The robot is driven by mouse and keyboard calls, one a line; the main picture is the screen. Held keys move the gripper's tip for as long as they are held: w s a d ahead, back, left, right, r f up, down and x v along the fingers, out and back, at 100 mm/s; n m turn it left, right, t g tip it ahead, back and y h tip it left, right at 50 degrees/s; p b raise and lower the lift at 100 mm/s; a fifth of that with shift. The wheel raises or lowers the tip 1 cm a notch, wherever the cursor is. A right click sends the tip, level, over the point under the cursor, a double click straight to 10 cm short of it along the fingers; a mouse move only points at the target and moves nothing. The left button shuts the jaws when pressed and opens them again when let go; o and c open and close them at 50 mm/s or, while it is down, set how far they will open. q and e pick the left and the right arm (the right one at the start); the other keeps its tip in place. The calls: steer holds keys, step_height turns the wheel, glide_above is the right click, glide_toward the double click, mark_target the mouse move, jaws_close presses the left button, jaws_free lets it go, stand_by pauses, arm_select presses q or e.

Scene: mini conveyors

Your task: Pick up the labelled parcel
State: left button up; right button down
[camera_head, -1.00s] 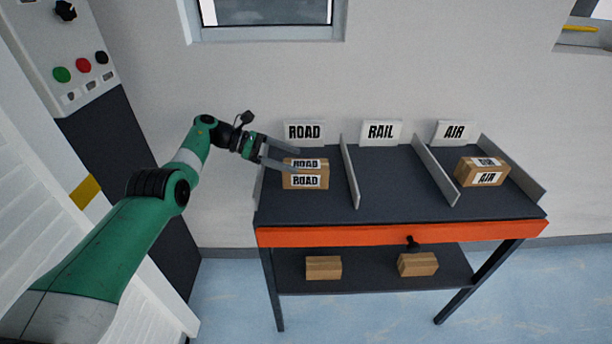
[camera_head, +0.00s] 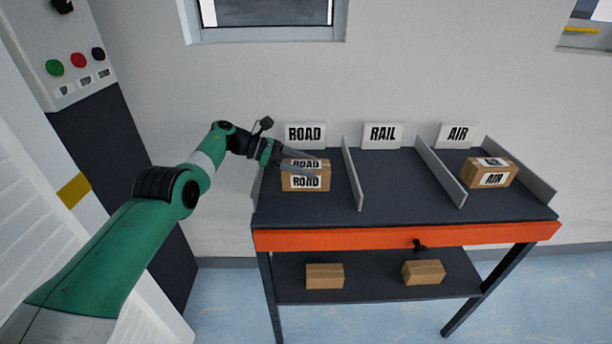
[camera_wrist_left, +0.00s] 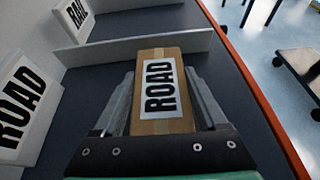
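The brown ROAD parcel (camera_head: 289,184) stands in the left lane of the dark table, with white ROAD labels on its top and front. It also shows in the left wrist view (camera_wrist_left: 161,126). My left gripper (camera_head: 314,167) reaches in from the left, with its fingers over the parcel. In the left wrist view the open fingers lie along both sides of the parcel. Whether they touch it I cannot tell. An AIR parcel (camera_head: 476,179) stands in the right lane. My right gripper is not in view.
Upright dividers (camera_head: 352,172) separate the lanes, and the middle RAIL lane is empty. ROAD (camera_head: 305,134), RAIL (camera_head: 382,135) and AIR (camera_head: 458,135) signs stand at the back. Two plain boxes (camera_head: 325,276) lie on the lower shelf.

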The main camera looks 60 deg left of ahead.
mark_target(307, 165)
arm_select(q)
jaws_close()
steer(key=shift+r, duration=0.1)
steer(key=shift+r, duration=0.55)
step_height(307, 165, up, 2)
steer(key=shift+d+r+p, duration=0.1)
steer(key=shift+r+p, duration=0.15)
steer(key=shift+p, duration=0.3)
steer(key=d+r+p, duration=0.9)
steer(key=d, duration=0.4)
steer(key=shift+w+d+r, duration=0.15)
steer(key=shift+w+d, duration=0.25)
